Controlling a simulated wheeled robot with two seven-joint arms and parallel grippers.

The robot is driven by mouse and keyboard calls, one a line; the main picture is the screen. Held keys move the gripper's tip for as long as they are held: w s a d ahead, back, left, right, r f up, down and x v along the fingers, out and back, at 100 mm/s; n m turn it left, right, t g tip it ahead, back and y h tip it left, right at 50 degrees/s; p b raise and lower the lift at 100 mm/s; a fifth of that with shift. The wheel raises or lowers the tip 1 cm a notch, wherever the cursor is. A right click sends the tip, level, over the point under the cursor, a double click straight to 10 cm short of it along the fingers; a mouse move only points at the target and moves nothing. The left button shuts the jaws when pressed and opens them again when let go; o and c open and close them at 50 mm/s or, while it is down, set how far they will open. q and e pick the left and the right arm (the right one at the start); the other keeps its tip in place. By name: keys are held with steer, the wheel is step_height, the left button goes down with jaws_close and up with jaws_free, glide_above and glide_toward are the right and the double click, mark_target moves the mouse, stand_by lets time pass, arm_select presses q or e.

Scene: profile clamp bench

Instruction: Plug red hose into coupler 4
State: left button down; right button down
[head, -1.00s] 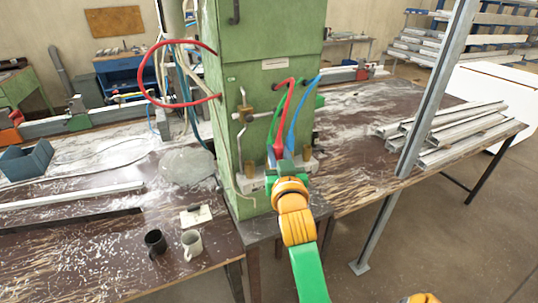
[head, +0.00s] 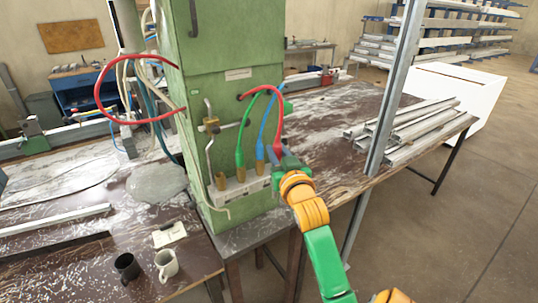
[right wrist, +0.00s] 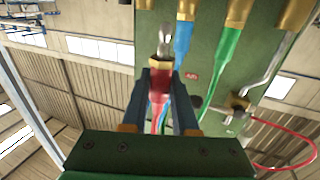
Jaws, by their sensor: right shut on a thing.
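The red hose (head: 279,120) arches from the green cabinet down to my right gripper (head: 284,161). That gripper is shut on its red plug end (right wrist: 159,84), whose bare metal tip (right wrist: 165,38) sticks out past the fingers. The white coupler block (head: 235,192) sits low on the cabinet front. The green hose (head: 240,148) and blue hose (head: 262,140) stand in brass couplers there. A leftmost brass coupler (head: 221,181) is empty. In the right wrist view a brass coupler (right wrist: 145,4) at the top edge looks apart from the tip. Coupler numbers are not readable. My left gripper is not in view.
The green cabinet (head: 225,50) stands right behind the couplers. A bent metal pipe (head: 209,140) with a brass valve is to their left. A steel post (head: 392,100) and stacked profiles (head: 415,130) are to the right. Two mugs (head: 166,264) stand front left.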

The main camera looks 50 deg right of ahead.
glide_toward(274, 136)
steer(key=shift+s+d+r, duration=0.35)
steer(key=shift+s+r, duration=0.3)
steer(key=shift+r, duration=0.1)
steer(key=shift+s+d+r, duration=0.35)
steer(key=shift+s+r, duration=0.25)
steer(key=shift+r, duration=0.15)
steer(key=shift+w+d+b, duration=0.15)
steer(key=shift+w+d, duration=0.15)
steer(key=shift+w, duration=1)
steer(key=shift+w+d+b, duration=0.1)
steer(key=shift+w+d, duration=0.2)
steer(key=shift+w, duration=1.05)
steer(key=shift+w+d+b, duration=0.15)
steer(key=shift+w+d, duration=0.1)
steer(key=shift+w, duration=1.05)
steer(key=shift+p, duration=0.35)
steer(key=shift+s+f, duration=0.1)
steer(key=shift+f, duration=0.8)
steer(key=shift+f, duration=0.3)
steer(key=shift+f+b, duration=0.25)
steer(key=shift+b, duration=0.1)
